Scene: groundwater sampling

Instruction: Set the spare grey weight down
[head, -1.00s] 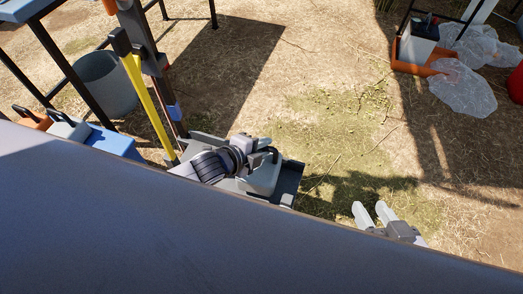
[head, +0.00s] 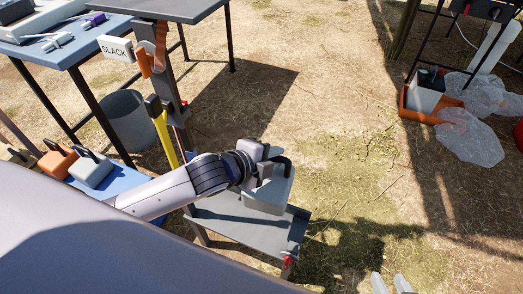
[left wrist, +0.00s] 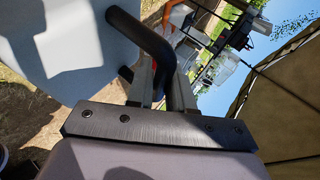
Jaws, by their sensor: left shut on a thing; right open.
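A grey weight (head: 268,192) with a black handle hangs from my left gripper (head: 268,168), which is shut on the handle. In the left wrist view the weight's pale body (left wrist: 70,45) fills the upper left, and its black handle (left wrist: 145,35) passes between the fingers (left wrist: 165,85). In the head view the weight overlaps the grey tray stand (head: 240,232); I cannot tell whether it touches the stand's surface. My right gripper (head: 391,284) is open and empty at the bottom edge, only its fingertips showing. A second grey weight (head: 91,172) sits on a blue surface at the left.
An orange weight (head: 57,162) sits beside the second grey one. A yellow-handled tool (head: 164,138) and a post with a "SLACK" sign (head: 116,48) stand behind the stand. A grey bucket (head: 128,120) is further back. Open ground lies right of the stand.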

